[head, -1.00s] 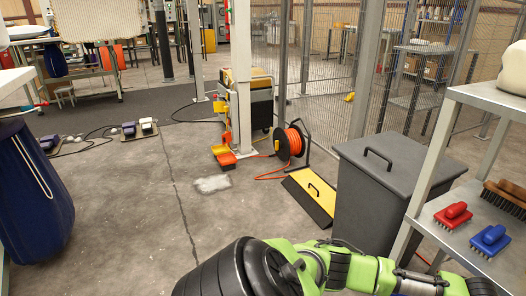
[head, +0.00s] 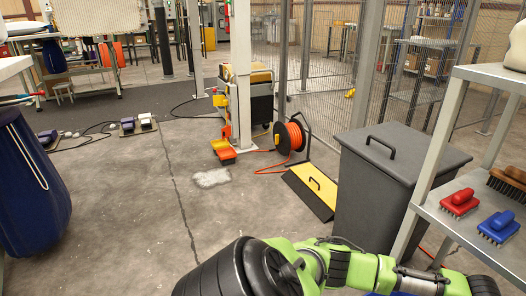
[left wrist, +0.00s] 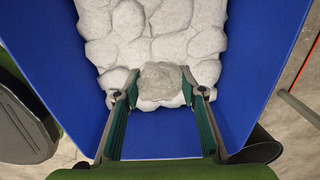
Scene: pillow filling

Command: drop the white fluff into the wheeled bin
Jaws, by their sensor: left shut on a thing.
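In the left wrist view my left gripper (left wrist: 160,93) is shut on a clump of white fluff (left wrist: 161,80). Its two fingers sit on either side of the clump, over a blue-walled container (left wrist: 65,60). More pale clumps (left wrist: 150,25) fill the container beyond the fingers and touch the held one. In the head view a dark blue sack-like container (head: 30,190) stands at the left edge; I cannot tell if it is the same one. A dark grey bin (head: 375,195) with a shut, handled lid stands at the right; no wheels show. My right gripper is not in view.
A whitish patch (head: 211,178) lies on the floor ahead. An orange cable reel (head: 291,137) and a yellow-black ramp (head: 310,190) stand beside the grey bin. A shelf with red (head: 460,203) and blue (head: 497,227) brushes is at the right. The middle floor is mostly clear.

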